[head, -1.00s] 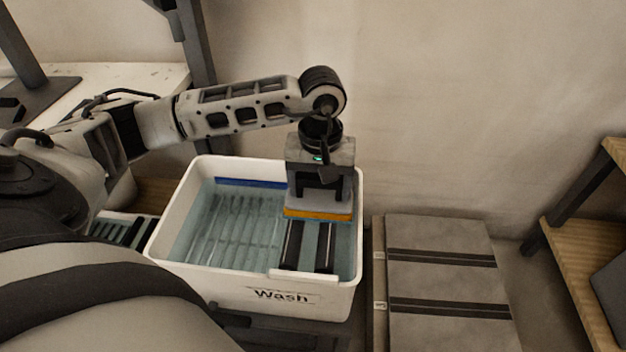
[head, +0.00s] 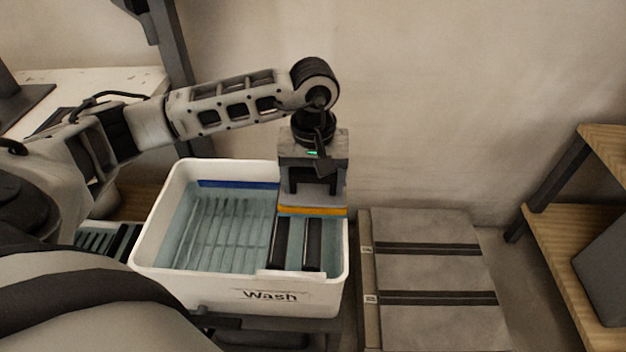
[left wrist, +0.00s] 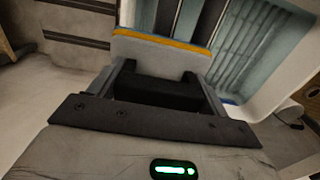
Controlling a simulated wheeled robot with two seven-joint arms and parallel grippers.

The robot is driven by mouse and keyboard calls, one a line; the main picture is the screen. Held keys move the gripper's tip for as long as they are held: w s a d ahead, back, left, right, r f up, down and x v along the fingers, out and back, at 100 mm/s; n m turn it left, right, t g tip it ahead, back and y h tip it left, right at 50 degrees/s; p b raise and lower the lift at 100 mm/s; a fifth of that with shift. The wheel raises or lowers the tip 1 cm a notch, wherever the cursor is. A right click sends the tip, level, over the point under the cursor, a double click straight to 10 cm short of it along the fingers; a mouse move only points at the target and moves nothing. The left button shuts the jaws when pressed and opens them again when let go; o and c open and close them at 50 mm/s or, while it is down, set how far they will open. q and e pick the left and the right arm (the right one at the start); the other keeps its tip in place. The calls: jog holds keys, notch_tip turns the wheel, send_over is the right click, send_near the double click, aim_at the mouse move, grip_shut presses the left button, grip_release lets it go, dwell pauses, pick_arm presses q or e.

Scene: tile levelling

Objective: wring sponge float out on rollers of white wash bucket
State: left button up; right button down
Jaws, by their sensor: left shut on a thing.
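The white wash bucket (head: 200,283) stands in the middle of the head view, marked "Wash", with bluish water and a ribbed grid inside. Two dark rollers (head: 312,245) lie along its right part. My left gripper (head: 314,188) is shut on the sponge float (head: 312,210), a grey board with an orange-yellow layer. The float is at the far end of the rollers; whether it touches them I cannot tell. The left wrist view shows the float (left wrist: 160,52) in front of my gripper (left wrist: 155,85), with the rollers (left wrist: 208,22) beyond. My right gripper is not in view.
Large grey tiles (head: 425,275) with dark strips lie to the right of the bucket. A wooden shelf (head: 565,235) stands at the far right. A dark rack (head: 105,240) is left of the bucket, and a plain wall is behind.

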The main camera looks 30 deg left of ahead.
pick_arm(q)
notch_tip(320, 180, up, 6)
jog(key=p, duration=0.3)
jog(key=shift+f, duration=0.1)
dwell(0.4)
